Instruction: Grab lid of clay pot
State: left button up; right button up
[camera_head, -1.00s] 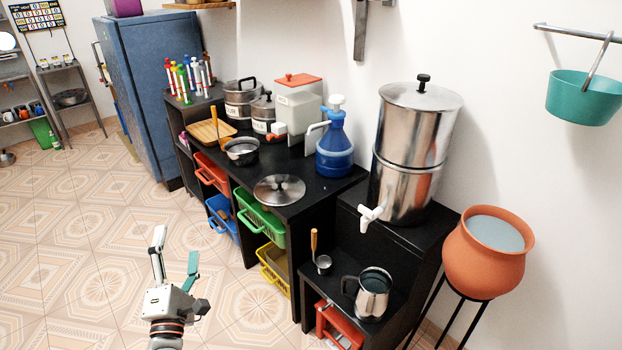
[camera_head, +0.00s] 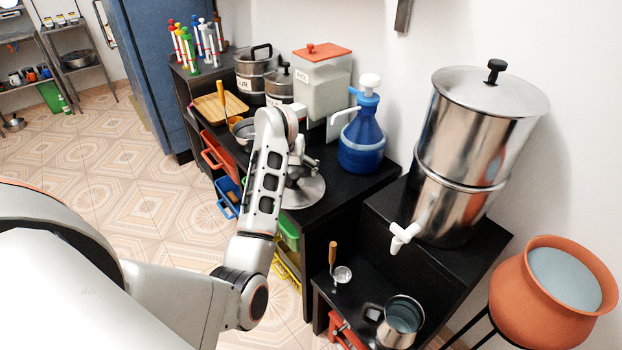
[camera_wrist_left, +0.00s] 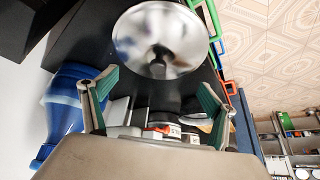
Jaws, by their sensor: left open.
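The round silver lid (camera_head: 308,191) with a dark knob lies flat on the black counter in the head view. It also shows in the left wrist view (camera_wrist_left: 180,25), beyond the fingertips, with its knob facing the camera. My left gripper (camera_head: 298,172) is over the lid in the head view, partly hidden by its own arm. In the left wrist view the left gripper (camera_wrist_left: 158,80) is open, with nothing between its green-padded fingers. The orange clay pot (camera_head: 515,312) stands uncovered at the right. My right gripper is not in view.
A blue water jug (camera_head: 362,140) stands on the counter behind the lid. A tall steel water filter (camera_head: 465,145) stands to the right. Pots (camera_head: 252,72), a white canister (camera_head: 322,88) and a wooden tray (camera_head: 213,108) are further back. A steel mug (camera_head: 402,322) sits on the low shelf.

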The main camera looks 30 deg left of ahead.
aim_at(294, 176)
pick_arm(q)
jog(key=shift+w+d+f, duration=0.2)
jog(key=shift+w+f, duration=0.05)
jog(key=shift+f, duration=0.05)
jog(key=shift+x, duration=0.85)
jog(key=b+x, duration=0.1)
jog(key=x, duration=0.3)
jog(key=shift+s+a+f, duration=0.1)
jog(key=shift+f, duration=0.05)
jog(key=shift+w+a+f+b, duration=0.1)
jog(key=shift+w+f+b, duration=0.2)
jog(key=shift+w+f, duration=0.1)
jog(key=shift+s, duration=0.15)
jog(key=c, duration=2.2)
grip_shut()
